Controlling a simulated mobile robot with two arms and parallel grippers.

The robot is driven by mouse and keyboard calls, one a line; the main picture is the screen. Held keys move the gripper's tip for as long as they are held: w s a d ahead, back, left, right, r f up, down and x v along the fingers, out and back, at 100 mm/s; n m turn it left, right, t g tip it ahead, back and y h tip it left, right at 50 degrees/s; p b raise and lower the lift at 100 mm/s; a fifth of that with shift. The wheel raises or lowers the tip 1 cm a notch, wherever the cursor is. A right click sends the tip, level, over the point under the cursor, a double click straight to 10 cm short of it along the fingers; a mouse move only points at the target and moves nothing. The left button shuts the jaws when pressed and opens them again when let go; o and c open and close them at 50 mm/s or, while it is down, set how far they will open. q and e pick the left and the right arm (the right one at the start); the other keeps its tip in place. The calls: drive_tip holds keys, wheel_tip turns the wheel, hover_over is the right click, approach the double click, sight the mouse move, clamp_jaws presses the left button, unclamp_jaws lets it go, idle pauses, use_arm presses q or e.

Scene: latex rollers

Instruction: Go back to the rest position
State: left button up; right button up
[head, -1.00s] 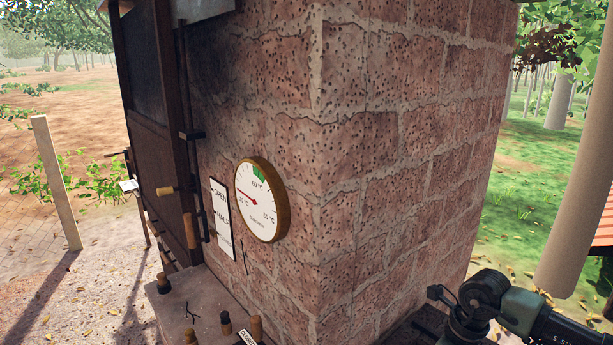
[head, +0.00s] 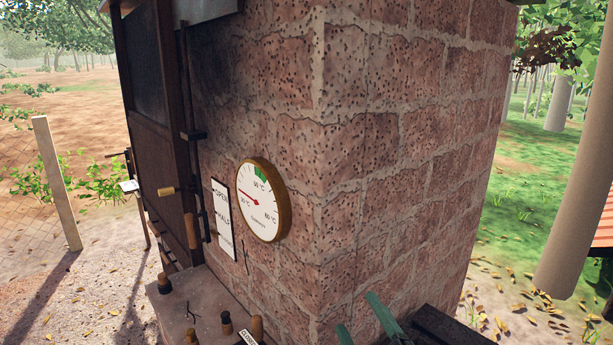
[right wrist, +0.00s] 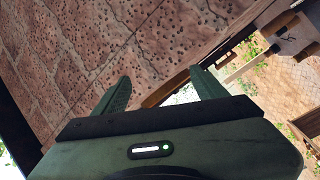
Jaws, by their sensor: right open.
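My right gripper (head: 357,311) shows at the bottom edge of the head view as two green fingers, in front of the lower brick wall. In the right wrist view my right gripper (right wrist: 160,78) has its two fingers spread wide apart with nothing between them. The brick wall (right wrist: 110,45) and a strip of bright ground lie beyond the fingers. My left gripper is in neither view.
A brick block (head: 400,160) fills the middle. It carries a round dial (head: 262,200) and an OPEN/HALF sign (head: 222,218). A dark door (head: 150,130) stands left. A stone ledge (head: 185,305) bears several wooden-handled things. A post (head: 56,183) and pale trunk (head: 580,170) stand outside.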

drive_tip(key=s+d+f+m+g+h, duration=0.3)
drive_tip(key=s+d+f+m, duration=0.15)
drive_tip(key=f, duration=0.35)
drive_tip(key=s+d+f+m+g+h, duration=0.3)
drive_tip(key=s+d+f+m+g, duration=0.15)
drive_tip(key=f, duration=0.25)
drive_tip(key=s+d+f+m+g, duration=0.1)
drive_tip(key=s+f+m+g, duration=0.15)
drive_tip(key=s+f, duration=0.45)
drive_tip(key=s+d+f+m+g, duration=0.15)
drive_tip(key=s+g, duration=0.25)
drive_tip(key=s, duration=0.6)
drive_tip(key=s+f+g+b, duration=0.25)
drive_tip(key=f+b, duration=0.35)
drive_tip(key=f, duration=2.8)
drive_tip(key=s+d+f+n+b, duration=0.1)
drive_tip(key=s+f+b, duration=0.3)
drive_tip(key=s+f, duration=1.3)
wheel_tip(320, 180, down, 2)
drive_tip(key=shift+d+f+g, duration=0.2)
drive_tip(key=shift+d+g, duration=0.25)
drive_tip(key=shift+d, duration=0.15)
